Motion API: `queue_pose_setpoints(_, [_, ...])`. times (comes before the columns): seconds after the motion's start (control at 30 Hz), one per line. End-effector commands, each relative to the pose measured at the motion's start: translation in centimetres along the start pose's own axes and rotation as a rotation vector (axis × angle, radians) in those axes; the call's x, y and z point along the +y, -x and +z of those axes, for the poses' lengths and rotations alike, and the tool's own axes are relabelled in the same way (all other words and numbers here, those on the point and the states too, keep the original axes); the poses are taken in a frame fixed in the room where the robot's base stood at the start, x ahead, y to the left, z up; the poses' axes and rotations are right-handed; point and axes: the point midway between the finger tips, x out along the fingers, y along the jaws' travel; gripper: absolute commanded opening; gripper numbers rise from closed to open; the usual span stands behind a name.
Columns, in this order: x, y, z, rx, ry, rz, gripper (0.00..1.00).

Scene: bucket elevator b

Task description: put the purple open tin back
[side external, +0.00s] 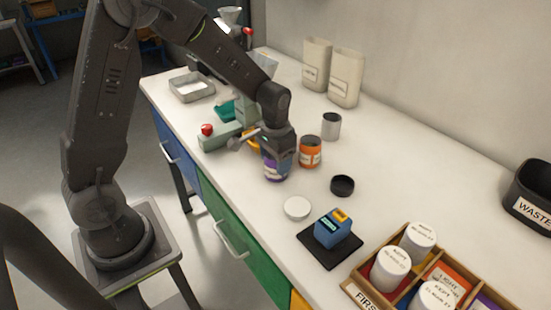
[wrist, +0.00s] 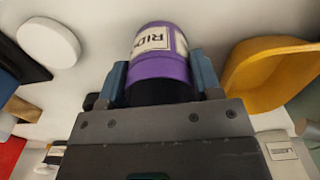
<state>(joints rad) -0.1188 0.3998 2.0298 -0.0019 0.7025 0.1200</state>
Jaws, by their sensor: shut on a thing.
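The purple tin (side external: 277,170) with a white label is at the middle of the white bench, near its front edge. My gripper (side external: 277,150) comes down over it from above and is shut on it. In the wrist view the purple tin (wrist: 165,68) sits between the two blue fingers of my gripper (wrist: 162,80), its label partly readable as "RID". I cannot tell whether its base touches the bench. Its open top is hidden by the gripper.
An orange tin (side external: 310,153) stands close right of the purple one, a grey tin (side external: 331,126) behind. A black lid (side external: 342,186), a white lid (side external: 297,208) and a blue device (side external: 333,229) lie nearer. A yellow scoop-like thing (wrist: 268,72) is beside the gripper. A wooden crate (side external: 352,290) is front right.

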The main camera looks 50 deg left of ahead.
Motion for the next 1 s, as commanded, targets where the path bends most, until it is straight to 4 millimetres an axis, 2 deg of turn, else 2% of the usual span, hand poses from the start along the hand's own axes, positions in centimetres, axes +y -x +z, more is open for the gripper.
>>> queue_pose_setpoints(0.07, [0.0, -0.3, 0.0, -0.001, 0.0, 0.0, 0.16])
queue_pose_setpoints(0.1, [0.0, -0.3, 0.0, -0.001, 0.0, 0.0, 0.6])
queue_pose_setpoints(0.33, [0.0, -0.3, 0.0, -0.001, 0.0, 0.0, 0.82])
queue_pose_setpoints(0.67, [0.0, 0.2, 0.0, 0.001, 0.0, 0.0, 0.84])
queue_pose_setpoints(0.77, [0.0, 1.3, -0.1, 0.004, 0.0, -0.001, 0.84])
queue_pose_setpoints(1.0, [0.0, 6.3, -0.1, 0.007, 0.0, -0.001, 0.84])
